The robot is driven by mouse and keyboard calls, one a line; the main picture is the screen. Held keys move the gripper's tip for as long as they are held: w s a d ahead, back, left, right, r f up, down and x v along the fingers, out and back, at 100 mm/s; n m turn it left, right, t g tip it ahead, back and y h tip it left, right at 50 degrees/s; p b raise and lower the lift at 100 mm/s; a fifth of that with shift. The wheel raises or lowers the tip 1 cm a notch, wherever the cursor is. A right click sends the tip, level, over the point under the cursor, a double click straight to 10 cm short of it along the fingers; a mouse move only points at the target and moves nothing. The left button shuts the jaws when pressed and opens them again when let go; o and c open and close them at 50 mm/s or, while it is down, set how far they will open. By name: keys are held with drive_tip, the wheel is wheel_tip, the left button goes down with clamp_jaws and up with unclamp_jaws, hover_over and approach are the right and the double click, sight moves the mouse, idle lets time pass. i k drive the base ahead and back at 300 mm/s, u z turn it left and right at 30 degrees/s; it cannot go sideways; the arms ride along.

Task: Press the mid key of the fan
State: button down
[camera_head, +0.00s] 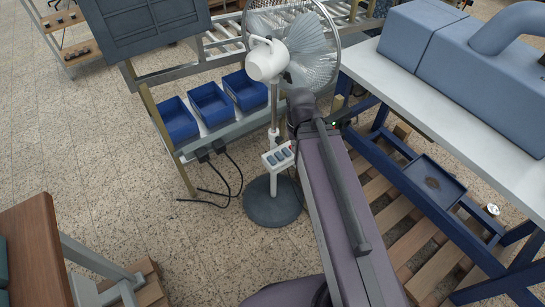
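The fan (268,60) is a white pedestal fan with a wire cage, a chrome pole and a round dark base on the floor. A white control box (266,166) sits low on its pole. It carries a row of grey-blue keys, and the mid key (278,156) shows in the row. My gripper (352,112) seems to be the small dark part with a green light beyond the end of my arm, right of the pole and above the control box in the picture. Its fingers cannot be made out. It appears apart from the keys.
Blue bins (210,103) stand on a rack left of the fan. Black cables (228,178) hang from it to the floor. A white-topped bench (440,100) with a blue machine stands at right. A wooden table (35,250) is at lower left. The floor before the fan is open.

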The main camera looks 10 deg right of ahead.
sight(280, 157)
drive_tip(key=u, duration=0.7)
drive_tip(key=k, duration=1.3)
drive_tip(key=z, duration=0.4)
drive_tip(key=i, duration=1)
drive_tip(key=z, duration=0.05)
